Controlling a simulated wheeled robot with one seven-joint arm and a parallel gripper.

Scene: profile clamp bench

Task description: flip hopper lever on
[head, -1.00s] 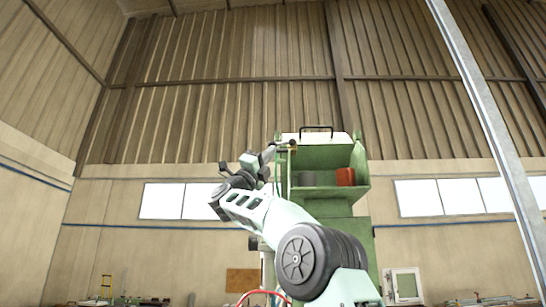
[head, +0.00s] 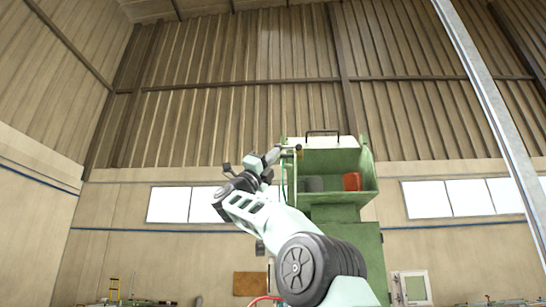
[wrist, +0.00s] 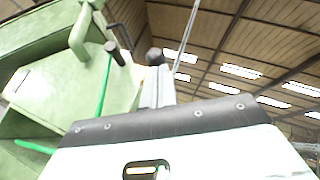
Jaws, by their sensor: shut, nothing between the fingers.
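The green hopper (head: 368,186) stands right of centre in the head view, with an open-fronted box at its top. My gripper (head: 274,154) is raised at the box's upper left edge, close to a small dark bar (head: 291,147) there. I cannot tell whether they touch. In the wrist view my gripper (wrist: 155,60) is shut and empty, its fingers ending in a dark tip. Left of it a short dark-ended handle (wrist: 115,52) sticks out by the green hopper body (wrist: 60,60). It may be the lever; its on or off position is unclear.
A red container (head: 352,181) and a grey one (head: 312,184) sit inside the hopper box. A green rod (wrist: 104,85) runs beside the hopper body in the wrist view. A pale steel beam (head: 489,110) slants down at the right. The air left of my arm is clear.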

